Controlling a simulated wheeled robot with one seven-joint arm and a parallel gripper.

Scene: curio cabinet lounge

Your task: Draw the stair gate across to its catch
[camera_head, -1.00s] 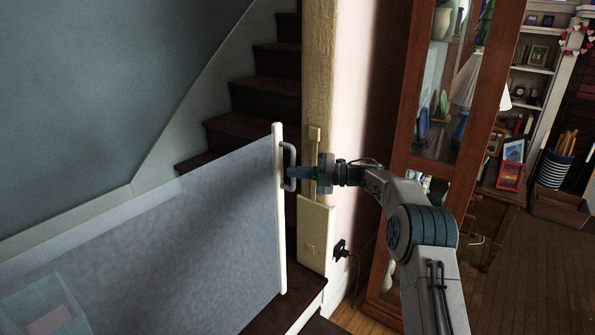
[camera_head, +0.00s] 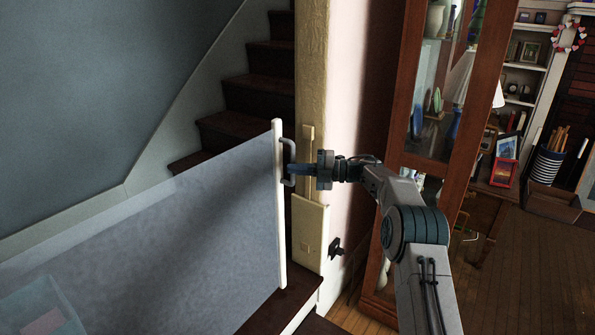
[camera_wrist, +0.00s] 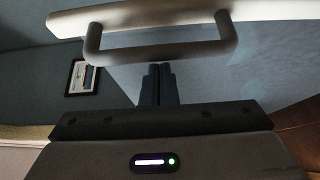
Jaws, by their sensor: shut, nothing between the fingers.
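The stair gate (camera_head: 190,230) is a grey mesh panel drawn from the left, ending in an upright white bar (camera_head: 279,205) with a grey loop handle (camera_head: 289,160). The handle also shows in the wrist view (camera_wrist: 165,54). The cream post (camera_head: 313,60) stands just right of the bar, with an upright strip (camera_head: 308,150) that may be the catch. A narrow gap shows between bar and post. My gripper (camera_head: 291,169) is shut and empty, its fingertips at the handle; it also shows in the wrist view (camera_wrist: 158,68). I cannot tell whether they touch.
Dark wooden stairs (camera_head: 258,95) rise behind the gate. A glass-fronted cabinet (camera_head: 402,110) stands right of the post, close to my arm. A dark wall fitting (camera_head: 335,248) sits low beside the post. Wooden floor (camera_head: 530,270) is open at the right.

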